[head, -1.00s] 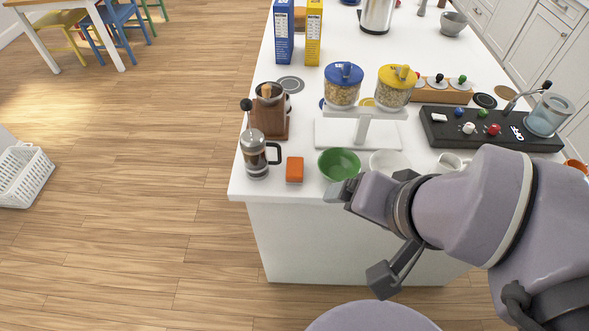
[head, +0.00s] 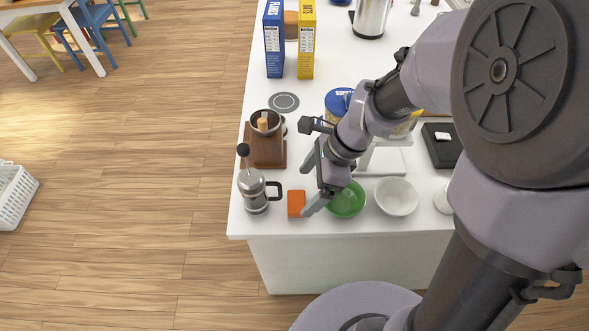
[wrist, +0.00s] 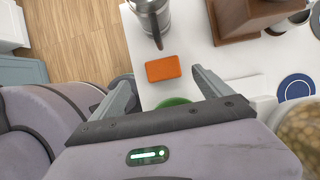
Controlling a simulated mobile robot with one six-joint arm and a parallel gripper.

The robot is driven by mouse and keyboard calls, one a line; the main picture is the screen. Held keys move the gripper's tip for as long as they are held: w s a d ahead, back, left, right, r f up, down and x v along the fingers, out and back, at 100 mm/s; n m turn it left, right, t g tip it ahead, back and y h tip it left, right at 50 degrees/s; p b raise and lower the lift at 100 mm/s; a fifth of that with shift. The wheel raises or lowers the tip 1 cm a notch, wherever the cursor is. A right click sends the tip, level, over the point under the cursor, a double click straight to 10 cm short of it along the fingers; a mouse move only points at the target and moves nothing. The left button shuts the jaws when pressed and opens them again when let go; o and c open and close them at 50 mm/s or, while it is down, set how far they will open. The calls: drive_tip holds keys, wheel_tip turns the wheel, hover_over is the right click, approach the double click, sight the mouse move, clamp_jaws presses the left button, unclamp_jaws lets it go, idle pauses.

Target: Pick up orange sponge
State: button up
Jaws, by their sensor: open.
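The orange sponge (head: 296,204) lies flat on the white counter near its front edge, between the french press and the green bowl. It also shows in the wrist view (wrist: 163,68), ahead of the two fingers and between their lines. My gripper (head: 305,188) is open and empty, above the counter just right of the sponge and partly over the green bowl (head: 346,203). In the wrist view the fingers of my gripper (wrist: 160,88) stand wide apart and do not touch the sponge.
The french press (head: 254,191) stands close left of the sponge. A wooden grinder (head: 264,151) stands behind it. A white bowl (head: 397,197) is right of the green bowl. Cereal boxes (head: 274,40) stand farther back. The counter's front edge (head: 300,238) is near the sponge.

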sight(299, 201)
drive_tip(key=x, duration=0.2)
drive_tip(key=shift+f+b, duration=0.35)
drive_tip(key=b+x, duration=0.2)
drive_tip(key=x, duration=0.1)
drive_tip(key=d+b+x, duration=0.1)
drive_tip(key=x, duration=0.1)
drive_tip(key=shift+w+a+f, duration=0.1)
drive_tip(key=shift+w+f, duration=0.15)
drive_tip(key=shift+f, duration=0.1)
drive_tip(key=shift+r, duration=0.15)
drive_tip(key=c, duration=1.5)
wheel_tip(299, 201, up, 4)
drive_tip(key=p, duration=0.3)
drive_tip(key=shift+r, duration=0.15)
drive_tip(key=shift+c, duration=0.2)
drive_tip(key=s+d+b, duration=0.4)
drive_tip(key=s+b, duration=0.5)
drive_tip(key=s, duration=0.6)
drive_tip(key=shift+s+r+b, duration=0.25)
drive_tip(key=shift+r+b, duration=0.15)
